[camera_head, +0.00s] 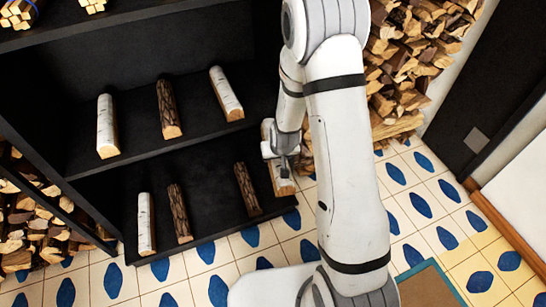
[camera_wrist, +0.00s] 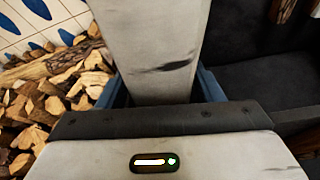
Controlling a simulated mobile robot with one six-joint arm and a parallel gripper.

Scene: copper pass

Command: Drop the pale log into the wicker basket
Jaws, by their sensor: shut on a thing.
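My gripper (camera_head: 283,148) is at the right end of the low black shelf, shut on a pale log. In the head view the lower end of this pale log (camera_head: 284,188) shows below the jaws, and the arm and gripper hide much of the rest. In the wrist view the pale log (camera_wrist: 155,45) stands between the two blue-grey fingers (camera_wrist: 163,88), its whitish bark marked with dark streaks. I cannot tell whether its base touches the shelf. No wicker basket shows in either view.
The black shelf (camera_head: 92,162) holds other pale logs (camera_head: 107,128) and dark-barked logs (camera_head: 169,110) on two levels. Split firewood (camera_head: 400,75) is stacked right of the shelf. The patterned tile floor (camera_head: 440,205) is clear, with a teal-edged mat (camera_head: 428,285) at lower right.

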